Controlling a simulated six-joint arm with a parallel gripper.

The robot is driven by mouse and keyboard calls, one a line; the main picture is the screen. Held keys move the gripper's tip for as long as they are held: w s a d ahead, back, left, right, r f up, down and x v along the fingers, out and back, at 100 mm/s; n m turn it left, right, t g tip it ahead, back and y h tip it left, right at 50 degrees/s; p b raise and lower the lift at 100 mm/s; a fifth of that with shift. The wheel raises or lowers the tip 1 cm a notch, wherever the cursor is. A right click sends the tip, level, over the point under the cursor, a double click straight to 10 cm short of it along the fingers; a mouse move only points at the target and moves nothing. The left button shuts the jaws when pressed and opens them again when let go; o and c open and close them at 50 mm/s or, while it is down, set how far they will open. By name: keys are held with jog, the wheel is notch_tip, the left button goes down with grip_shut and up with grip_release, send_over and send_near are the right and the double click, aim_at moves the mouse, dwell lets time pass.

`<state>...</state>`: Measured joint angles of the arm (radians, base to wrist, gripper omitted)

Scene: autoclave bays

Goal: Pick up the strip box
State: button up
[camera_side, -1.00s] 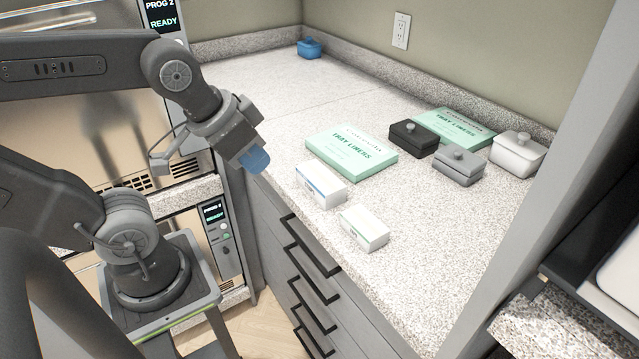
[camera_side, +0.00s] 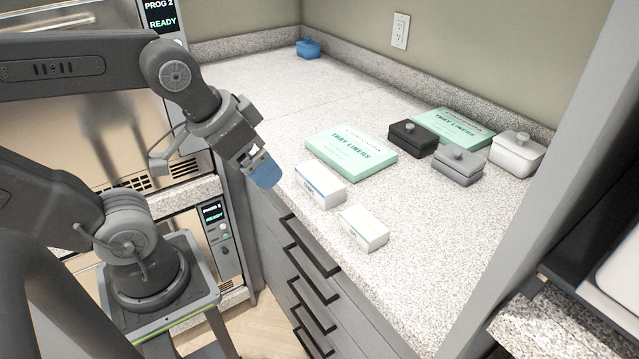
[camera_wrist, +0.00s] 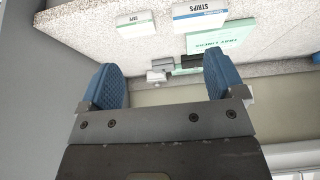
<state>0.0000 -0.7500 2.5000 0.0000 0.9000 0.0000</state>
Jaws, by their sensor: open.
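The strip box is a small white carton with a blue band (camera_side: 320,185), lying on the speckled counter near its front edge. In the wrist view the box reads "STRIPS" (camera_wrist: 199,16) and sits at the top, beyond the fingers. My gripper (camera_side: 264,173) is to the left of the box in the side view, apart from it, with blue fingertips pointing down and right. In the wrist view my gripper (camera_wrist: 165,82) has its two blue ribbed fingers wide apart with nothing between them.
A smaller white-green box (camera_side: 364,227) lies nearer the camera. Behind are green tray liner boxes (camera_side: 350,153) and (camera_side: 453,128), and black (camera_side: 413,138), grey (camera_side: 459,166) and white (camera_side: 517,154) lidded containers. A blue container (camera_side: 308,48) stands far back. Counter front right is clear.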

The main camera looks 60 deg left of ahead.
jog(key=m+g, duration=0.6)
jog(key=m, duration=1.2)
send_over(319, 176)
notch_tip(319, 176, down, 4)
jog(key=f, duration=0.8)
jog(key=shift+s+a+f, duration=0.15)
jog(key=shift+a+f, duration=0.15)
jog(key=shift+a, duration=0.05)
jog(key=shift+w+d+f, duration=0.1)
jog(key=shift+d+f, duration=0.1)
jog(key=shift+f, duration=1.2)
jog(key=shift+w+d+f, duration=0.1)
jog(key=shift+d+f, duration=0.1)
jog(key=shift+f, duration=1.15)
jog(key=c, duration=1.1)
